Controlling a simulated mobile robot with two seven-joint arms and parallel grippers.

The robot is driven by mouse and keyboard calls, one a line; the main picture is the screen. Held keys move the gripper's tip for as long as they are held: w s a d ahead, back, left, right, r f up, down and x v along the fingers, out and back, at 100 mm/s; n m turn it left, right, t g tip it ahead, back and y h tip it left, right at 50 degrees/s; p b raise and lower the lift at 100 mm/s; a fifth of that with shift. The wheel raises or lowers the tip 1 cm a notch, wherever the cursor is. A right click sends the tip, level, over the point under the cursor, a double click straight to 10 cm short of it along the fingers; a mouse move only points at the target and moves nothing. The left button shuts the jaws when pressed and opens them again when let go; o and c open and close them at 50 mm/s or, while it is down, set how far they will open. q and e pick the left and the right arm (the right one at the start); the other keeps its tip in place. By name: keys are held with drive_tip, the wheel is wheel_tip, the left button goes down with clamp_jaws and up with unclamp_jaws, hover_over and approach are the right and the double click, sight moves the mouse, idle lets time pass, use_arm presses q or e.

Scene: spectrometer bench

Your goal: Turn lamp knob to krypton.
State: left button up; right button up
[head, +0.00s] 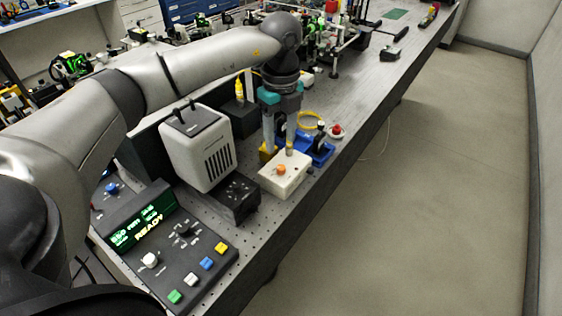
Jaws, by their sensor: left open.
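My left gripper (279,150) points down with its two fingers apart, over the back edge of a white box (287,182) with an orange knob (281,169). I cannot tell whether the fingers touch the box. A white vented lamp-like housing (190,158) stands to the left of the gripper. A black base (238,193) with a small dial on top sits at its foot. The dial's lettering is too small to read. I cannot tell for certain which knob is the lamp knob. My right gripper is not in view.
A dark control console (205,276) with a lit display, knobs and coloured buttons stands at the near end of the perforated bench (375,88). A blue tray (319,152), a yellow loop (310,118) and a red button (337,129) lie beyond the gripper. Open floor (420,200) lies to the right.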

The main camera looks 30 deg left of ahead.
sight(281, 167)
use_arm(q)
wheel_tip(281, 167, down, 8)
drive_tip(key=shift+f, duration=0.1)
idle(0.4)
clamp_jaws()
idle(0.4)
